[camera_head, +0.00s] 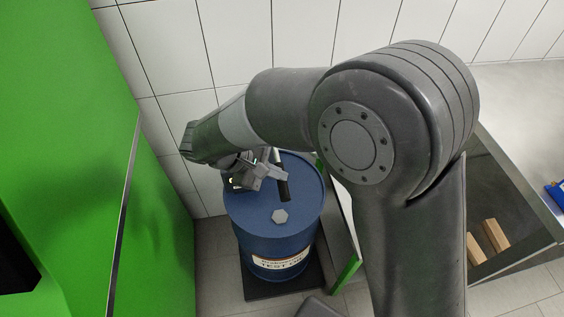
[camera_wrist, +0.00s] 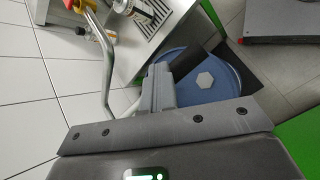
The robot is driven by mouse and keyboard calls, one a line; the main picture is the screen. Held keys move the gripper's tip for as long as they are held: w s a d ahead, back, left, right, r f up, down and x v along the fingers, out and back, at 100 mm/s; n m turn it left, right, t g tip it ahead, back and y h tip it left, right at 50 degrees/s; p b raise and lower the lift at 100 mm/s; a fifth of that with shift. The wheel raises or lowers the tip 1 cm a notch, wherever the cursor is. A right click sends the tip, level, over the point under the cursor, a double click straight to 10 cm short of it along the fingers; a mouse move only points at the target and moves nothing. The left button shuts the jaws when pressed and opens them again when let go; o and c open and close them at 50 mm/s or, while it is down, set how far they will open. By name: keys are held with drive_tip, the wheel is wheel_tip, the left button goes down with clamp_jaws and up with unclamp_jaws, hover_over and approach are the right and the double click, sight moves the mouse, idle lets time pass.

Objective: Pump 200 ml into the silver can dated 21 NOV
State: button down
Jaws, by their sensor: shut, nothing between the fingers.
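A blue drum (camera_head: 258,222) with a TEST OIL label stands below my gripper (camera_head: 268,174). Its lid with a pale hexagonal cap shows in the wrist view (camera_wrist: 222,78). My gripper is shut and empty over the drum's lid, close to a dark bar (camera_head: 283,188) that partly hides behind it. I cannot tell whether they touch. In the wrist view a bent metal pipe (camera_wrist: 107,65) rises at the left. A can (camera_wrist: 122,6), cut by the top edge, stands by a slotted grille (camera_wrist: 150,20). Its date is not readable.
A green cabinet (camera_head: 70,130) fills the left. A white tiled wall (camera_head: 240,35) stands behind. A metal bench (camera_head: 515,100) is at the right, with wooden blocks (camera_head: 490,236) in an opening below it. The drum stands on a black base (camera_head: 285,284).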

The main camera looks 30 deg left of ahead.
drive_tip(key=shift+s+d+f, duration=0.15)
drive_tip(key=shift+f, duration=1.25)
idle(1.3)
wheel_tip(320, 180, up, 10)
drive_tip(key=shift+w+a, duration=0.4)
idle(1.3)
drive_tip(key=shift+r, duration=0.1)
drive_tip(key=r, duration=0.5)
drive_tip(key=shift+w+a, duration=0.2)
idle(0.8)
